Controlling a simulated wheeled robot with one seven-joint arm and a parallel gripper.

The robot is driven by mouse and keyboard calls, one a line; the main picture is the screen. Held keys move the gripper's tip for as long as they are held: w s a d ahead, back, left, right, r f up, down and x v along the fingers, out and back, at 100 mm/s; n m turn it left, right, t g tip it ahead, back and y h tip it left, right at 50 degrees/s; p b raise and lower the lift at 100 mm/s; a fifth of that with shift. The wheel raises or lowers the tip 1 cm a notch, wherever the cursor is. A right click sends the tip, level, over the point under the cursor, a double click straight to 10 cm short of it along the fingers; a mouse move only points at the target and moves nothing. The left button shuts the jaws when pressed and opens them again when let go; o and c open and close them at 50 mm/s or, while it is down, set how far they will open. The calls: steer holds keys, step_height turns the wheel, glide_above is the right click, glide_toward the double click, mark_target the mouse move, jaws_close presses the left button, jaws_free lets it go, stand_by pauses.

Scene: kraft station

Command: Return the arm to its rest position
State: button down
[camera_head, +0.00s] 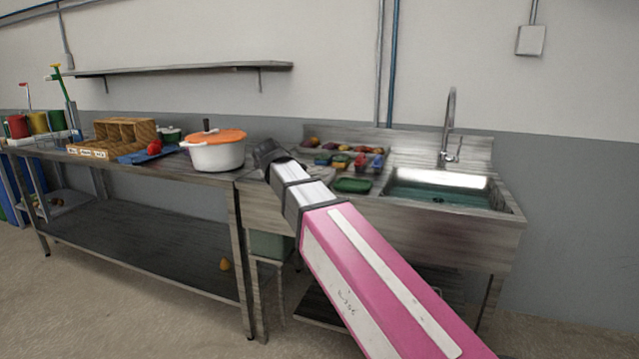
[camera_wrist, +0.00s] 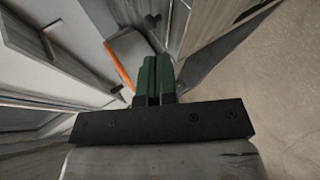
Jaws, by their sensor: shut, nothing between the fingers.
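My pink and white arm (camera_head: 370,270) reaches from the lower right of the head view toward the gap between the table and the sink unit. Its dark end (camera_head: 268,152) is beside the white pot (camera_head: 217,153) with the orange lid; the fingers cannot be made out there. In the wrist view my gripper (camera_wrist: 154,62) shows two green fingers side by side, shut, with nothing between them. The pot's orange rim also shows in the wrist view (camera_wrist: 119,66), beyond and left of the fingers. I cannot tell the exact distance between gripper and pot.
A metal table (camera_head: 130,178) at left holds a wicker basket (camera_head: 125,134), a red item (camera_head: 154,147) and colored containers (camera_head: 38,123). The sink unit (camera_head: 440,233) at right has a tall faucet (camera_head: 449,125) and a green tray (camera_head: 352,185). A wall shelf (camera_head: 180,69) is above. Floor at left front is clear.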

steer(key=s+d+f+m+g+h, duration=0.1)
steer(key=s+d+f+m+g, duration=0.2)
steer(key=d+f, duration=0.8)
steer(key=s+d+f+m+g+h, duration=0.1)
steer(key=d+f+m+g, duration=0.2)
steer(key=d+f+m, duration=0.7)
steer(key=s+d+f+m+g, duration=0.2)
steer(key=s+d+f+g, duration=0.1)
steer(key=s+d+f, duration=0.4)
steer(key=s+d+f+m+g, duration=0.3)
steer(key=s+d+f, duration=0.4)
steer(key=f, duration=0.7)
steer(key=s, duration=0.2)
steer(key=shift+s+f+m+y, duration=0.3)
steer(key=shift+s, duration=0.05)
